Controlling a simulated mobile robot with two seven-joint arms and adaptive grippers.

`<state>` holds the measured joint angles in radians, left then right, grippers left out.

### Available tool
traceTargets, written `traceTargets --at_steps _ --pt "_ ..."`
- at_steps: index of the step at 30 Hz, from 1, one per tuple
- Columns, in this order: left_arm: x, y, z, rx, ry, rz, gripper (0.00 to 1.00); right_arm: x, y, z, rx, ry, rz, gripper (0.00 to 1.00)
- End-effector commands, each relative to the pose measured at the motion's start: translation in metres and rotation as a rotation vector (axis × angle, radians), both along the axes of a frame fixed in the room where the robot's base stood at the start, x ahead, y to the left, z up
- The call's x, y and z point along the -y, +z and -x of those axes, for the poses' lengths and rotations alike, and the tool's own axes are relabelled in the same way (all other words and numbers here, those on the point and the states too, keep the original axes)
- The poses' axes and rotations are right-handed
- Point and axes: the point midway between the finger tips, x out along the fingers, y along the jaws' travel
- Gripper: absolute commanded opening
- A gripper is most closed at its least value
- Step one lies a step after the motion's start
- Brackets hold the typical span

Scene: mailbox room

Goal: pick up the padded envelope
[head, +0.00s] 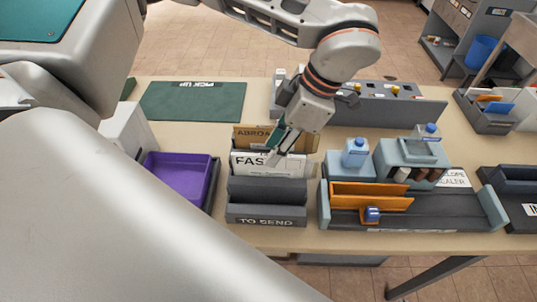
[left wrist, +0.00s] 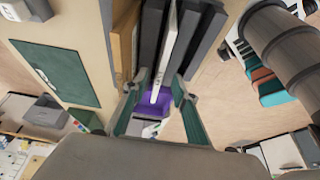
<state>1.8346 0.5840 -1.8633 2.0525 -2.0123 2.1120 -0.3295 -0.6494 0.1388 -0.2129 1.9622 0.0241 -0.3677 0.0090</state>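My left gripper (head: 278,148) points down at the letter sorter (head: 266,212) marked TO SEND. In the left wrist view its two fingers (left wrist: 160,78) are apart, with the edge of a thin white piece (left wrist: 178,42) between them and dark dividers beside it. I cannot tell if the fingers touch it. In the head view a white front with FAS lettering (head: 262,165) and a brown panel marked ABROAD (head: 250,134) stand upright in the sorter. Neither view shows clearly which piece is the padded envelope. My right gripper is not in view.
A purple tray (head: 178,178) stands left of the sorter. On the right are an orange-flapped holder (head: 370,192), a blue-capped bottle (head: 355,153) and a grey-blue caddy (head: 412,158). A green PICK UP mat (head: 193,101) lies flat behind the tray, bare.

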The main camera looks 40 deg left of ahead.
Motion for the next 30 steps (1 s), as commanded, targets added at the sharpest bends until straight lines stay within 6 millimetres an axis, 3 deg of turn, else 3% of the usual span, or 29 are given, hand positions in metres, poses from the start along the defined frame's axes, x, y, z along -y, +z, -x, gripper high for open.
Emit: traceTargets --at_steps 6,30 --pt "-0.006 -0.018 0.004 -0.001 -0.001 0.001 0.28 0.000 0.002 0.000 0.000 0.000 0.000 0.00" --pt "-0.006 -0.024 0.004 0.000 -0.002 0.001 0.28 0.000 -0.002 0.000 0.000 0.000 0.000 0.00"
